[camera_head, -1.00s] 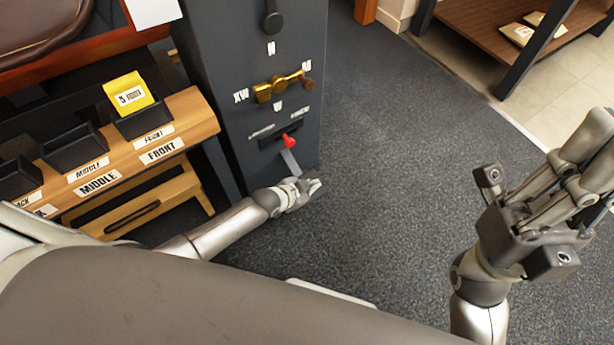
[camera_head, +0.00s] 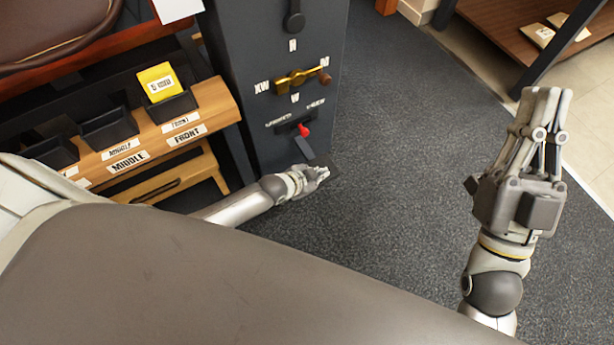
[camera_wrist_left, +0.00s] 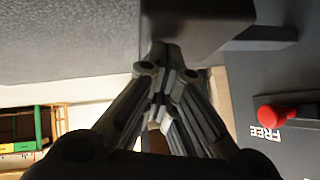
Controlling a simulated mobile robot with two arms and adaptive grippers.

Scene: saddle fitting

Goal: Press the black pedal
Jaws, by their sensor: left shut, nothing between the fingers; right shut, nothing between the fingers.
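The black pedal (camera_wrist_left: 195,18) appears as a dark block at the top middle of the left wrist view. In the head view only a dark edge of the pedal (camera_head: 330,160) shows low beside the grey cabinet, mostly hidden by my left gripper (camera_head: 320,173). My left gripper is shut and empty. In the left wrist view its fingertips (camera_wrist_left: 160,62) overlap the pedal's near edge; I cannot tell whether they touch. My right gripper (camera_head: 545,95) is shut and empty, raised over the floor at the right, far from the pedal.
The grey cabinet (camera_head: 240,60) carries a red-knobbed lever (camera_head: 304,130) just above my left gripper, and a brass handle (camera_head: 296,78). A wooden rack (camera_head: 215,100) with black bins and a yellow card (camera_head: 158,82) stands left. Carpet (camera_head: 410,160) lies clear between my arms.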

